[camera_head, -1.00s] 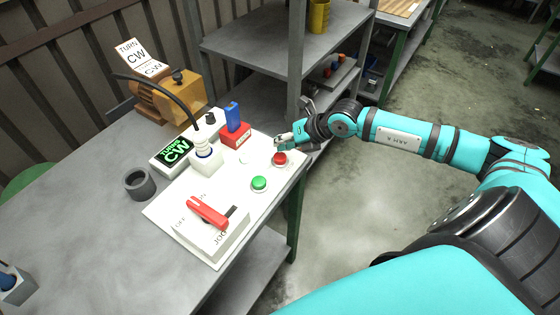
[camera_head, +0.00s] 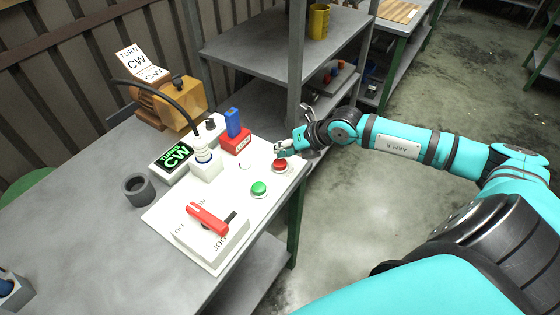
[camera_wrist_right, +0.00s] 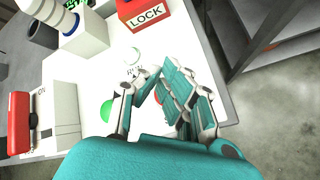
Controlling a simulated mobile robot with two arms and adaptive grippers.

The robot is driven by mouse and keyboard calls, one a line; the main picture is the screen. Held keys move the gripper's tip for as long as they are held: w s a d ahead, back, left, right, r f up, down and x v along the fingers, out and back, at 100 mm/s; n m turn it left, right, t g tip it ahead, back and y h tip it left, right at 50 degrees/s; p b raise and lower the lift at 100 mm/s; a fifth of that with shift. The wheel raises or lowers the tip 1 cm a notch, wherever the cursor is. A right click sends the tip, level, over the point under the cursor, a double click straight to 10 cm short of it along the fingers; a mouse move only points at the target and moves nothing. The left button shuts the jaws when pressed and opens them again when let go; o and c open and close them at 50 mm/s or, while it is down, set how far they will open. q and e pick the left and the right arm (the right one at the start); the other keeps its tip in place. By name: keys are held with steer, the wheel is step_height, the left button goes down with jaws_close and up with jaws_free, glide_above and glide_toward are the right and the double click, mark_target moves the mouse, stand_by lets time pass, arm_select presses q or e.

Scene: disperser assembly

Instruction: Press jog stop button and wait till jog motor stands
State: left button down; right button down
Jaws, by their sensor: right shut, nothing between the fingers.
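The red button (camera_head: 280,165) sits on the white control panel (camera_head: 160,215), with the green button (camera_head: 259,188) to its left and nearer. My right gripper (camera_head: 282,151) is shut and empty, just above and behind the red button; I cannot tell whether the fingers touch it. In the right wrist view my right gripper (camera_wrist_right: 158,92) covers most of the red button, and the green button (camera_wrist_right: 107,112) shows beside a finger. The motor (camera_head: 165,103), brown and yellow, stands at the back of the table; whether it turns is not clear. My left gripper is not in view.
A red lever switch (camera_head: 207,216), a white plug with cable (camera_head: 203,155), a green-lit "CW" display (camera_head: 175,155) and a red-blue lock block (camera_head: 235,138) stand on the panel. A dark ring (camera_head: 138,188) lies left. A grey shelf (camera_head: 270,45) stands behind.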

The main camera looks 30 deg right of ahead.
mark_target(281, 160)
steer(key=shift+f, duration=0.15)
stand_by(0.3)
steer(key=shift+f+b, duration=0.3)
steer(key=shift+b, duration=0.05)
steer(key=shift+s+f+b, duration=0.1)
steer(key=shift+f+b, duration=0.6)
steer(key=shift+f, duration=0.3)
stand_by(0.8)
steer(key=shift+r, duration=0.15)
steer(key=shift+r+p, duration=1)
steer(key=shift+r, duration=0.25)
steer(key=shift+r, duration=0.1)
step_height(281, 160, up, 5)
steer(key=p, duration=0.3)
steer(key=shift+p, duration=0.3)
